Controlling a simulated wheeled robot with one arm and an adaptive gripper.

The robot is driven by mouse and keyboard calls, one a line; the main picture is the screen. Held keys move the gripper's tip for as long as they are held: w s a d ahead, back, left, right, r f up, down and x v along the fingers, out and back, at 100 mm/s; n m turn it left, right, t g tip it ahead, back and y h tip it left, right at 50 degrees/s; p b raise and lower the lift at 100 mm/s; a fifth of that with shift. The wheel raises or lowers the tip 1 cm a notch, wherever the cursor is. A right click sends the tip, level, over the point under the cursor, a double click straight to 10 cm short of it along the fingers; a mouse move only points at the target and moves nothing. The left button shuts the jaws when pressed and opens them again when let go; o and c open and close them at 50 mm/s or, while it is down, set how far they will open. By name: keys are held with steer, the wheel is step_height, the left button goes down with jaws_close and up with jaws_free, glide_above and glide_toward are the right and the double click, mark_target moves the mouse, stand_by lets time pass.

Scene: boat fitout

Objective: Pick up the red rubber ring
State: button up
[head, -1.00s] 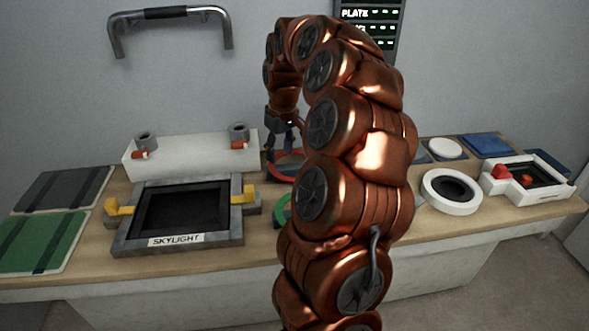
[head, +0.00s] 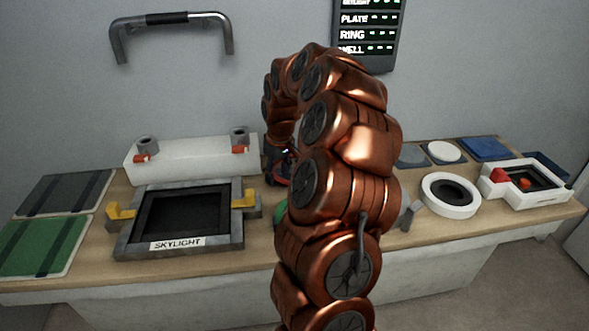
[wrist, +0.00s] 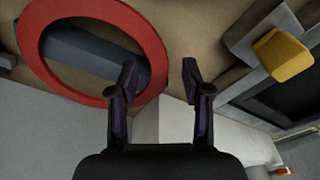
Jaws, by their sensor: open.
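The red rubber ring (wrist: 142,30) fills the upper left of the wrist view. A dark blue-grey bar (wrist: 75,45) shows through its opening. My gripper (wrist: 160,75) is open and empty, its two fingers apart. The right part of the ring's band appears between the fingertips in this view; the left finger overlaps the ring's opening. I cannot tell the height gap between fingers and ring. In the head view my gripper (head: 277,168) is low over the bench, partly behind my arm, which hides most or all of the red ring.
The skylight frame (head: 125,243) with yellow latches is left of my gripper, and a white block (head: 190,160) stands behind it. A green ring (head: 281,208) is partly hidden by my arm. A white ring (head: 432,199) and a white box (head: 541,196) are at right.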

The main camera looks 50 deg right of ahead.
steer(key=shift+f, duration=0.25)
stand_by(0.3)
jaws_close()
stand_by(0.4)
